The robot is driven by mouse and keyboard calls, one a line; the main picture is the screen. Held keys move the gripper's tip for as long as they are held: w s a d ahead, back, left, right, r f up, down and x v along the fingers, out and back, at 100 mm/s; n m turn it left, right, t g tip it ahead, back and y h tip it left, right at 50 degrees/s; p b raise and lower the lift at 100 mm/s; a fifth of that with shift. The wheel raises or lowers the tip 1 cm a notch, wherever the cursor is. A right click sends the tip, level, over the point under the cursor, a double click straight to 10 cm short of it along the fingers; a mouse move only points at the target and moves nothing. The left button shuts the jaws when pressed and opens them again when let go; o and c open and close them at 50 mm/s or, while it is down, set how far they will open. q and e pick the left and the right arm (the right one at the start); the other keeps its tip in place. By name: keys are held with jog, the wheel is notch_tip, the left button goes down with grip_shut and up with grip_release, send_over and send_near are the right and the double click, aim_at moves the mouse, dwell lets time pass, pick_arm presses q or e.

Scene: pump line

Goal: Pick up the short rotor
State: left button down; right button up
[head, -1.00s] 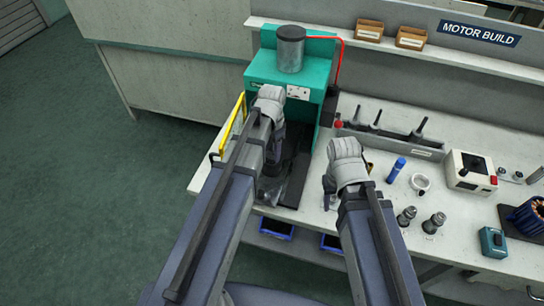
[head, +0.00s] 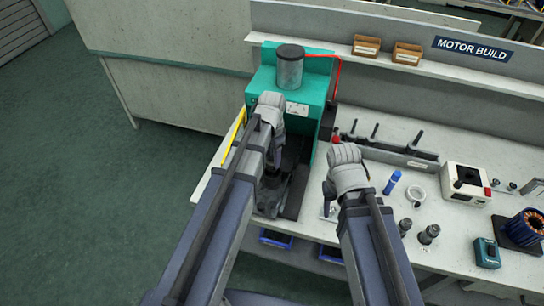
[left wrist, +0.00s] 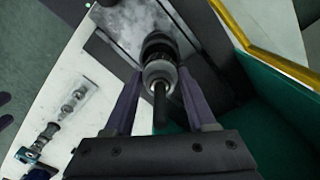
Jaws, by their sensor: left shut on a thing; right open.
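In the left wrist view, my left gripper (left wrist: 160,78) is shut on a dark rotor (left wrist: 158,46) with a pale bearing ring and a thin shaft pointing toward the camera. I cannot tell its length from this end-on angle. A scuffed grey metal surface (left wrist: 118,22) lies behind it.
Two small grey metal parts (head: 428,235) stand right of my right arm. A blue tube (head: 393,182), a white ring (head: 415,196), a white box (head: 466,184) and a copper-wound stator (head: 528,227) are on the bench (head: 455,255). A rack with upright pins (head: 395,154) stands behind. A yellow bar (head: 234,135) edges the press.

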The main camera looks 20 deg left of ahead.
pick_arm(q)
notch_tip(320, 180, up, 6)
jog(key=p, duration=0.5)
jog(key=shift+r, duration=0.1)
pick_arm(e)
notch_tip(320, 180, up, 6)
pick_arm(q)
notch_tip(320, 180, down, 4)
jog(key=b, duration=0.3)
jog(key=shift+r, duration=0.3)
pick_arm(e)
notch_tip(320, 180, down, 3)
jog(key=shift+f, duration=0.1)
pick_arm(q)
jog(key=shift+d, duration=0.1)
